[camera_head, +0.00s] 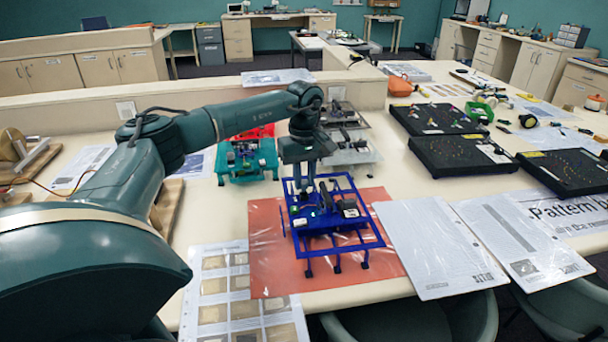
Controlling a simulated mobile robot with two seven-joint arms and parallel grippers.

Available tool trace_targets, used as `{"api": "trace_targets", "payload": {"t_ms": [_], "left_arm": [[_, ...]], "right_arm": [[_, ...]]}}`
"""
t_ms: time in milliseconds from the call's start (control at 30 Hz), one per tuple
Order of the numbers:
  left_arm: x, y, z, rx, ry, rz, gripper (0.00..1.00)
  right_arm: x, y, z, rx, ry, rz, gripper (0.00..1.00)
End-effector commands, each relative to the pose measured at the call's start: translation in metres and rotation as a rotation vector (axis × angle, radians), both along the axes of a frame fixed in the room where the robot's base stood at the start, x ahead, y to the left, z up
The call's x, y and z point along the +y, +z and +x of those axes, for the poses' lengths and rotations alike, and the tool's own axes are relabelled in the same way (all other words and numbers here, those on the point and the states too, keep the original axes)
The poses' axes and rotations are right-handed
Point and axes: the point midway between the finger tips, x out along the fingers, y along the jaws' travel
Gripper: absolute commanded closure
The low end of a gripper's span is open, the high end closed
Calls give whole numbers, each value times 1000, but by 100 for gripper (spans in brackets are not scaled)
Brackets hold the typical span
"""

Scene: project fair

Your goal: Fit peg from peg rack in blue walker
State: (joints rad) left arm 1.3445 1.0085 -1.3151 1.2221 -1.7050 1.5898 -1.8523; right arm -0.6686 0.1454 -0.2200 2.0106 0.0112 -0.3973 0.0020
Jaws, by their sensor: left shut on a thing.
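The blue walker (330,222), an open blue frame on thin legs with small electronics on top, stands on a red translucent mat (270,265) at the table's front. My left gripper (304,190) points straight down over the back left part of the blue walker. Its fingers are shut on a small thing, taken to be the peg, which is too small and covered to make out. Whether it touches the walker cannot be told. I cannot pick out the peg rack with certainty. My right gripper is not in view.
A teal walker (262,167) and a whitish one (352,157) stand just behind. Laminated sheets (425,245) lie to the right and a picture sheet (215,260) front left. Black boards (462,155) with small parts are further right. Chairs (390,325) stand at the front edge.

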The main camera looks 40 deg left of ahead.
Motion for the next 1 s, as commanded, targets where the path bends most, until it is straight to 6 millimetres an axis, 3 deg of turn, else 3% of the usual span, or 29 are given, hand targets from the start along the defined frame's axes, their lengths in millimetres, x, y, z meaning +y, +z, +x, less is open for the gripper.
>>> {"api": "trace_targets", "payload": {"t_ms": [1000], "left_arm": [[-1,-3,0,-1,0,0,100]], "right_arm": [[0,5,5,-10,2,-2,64]]}}
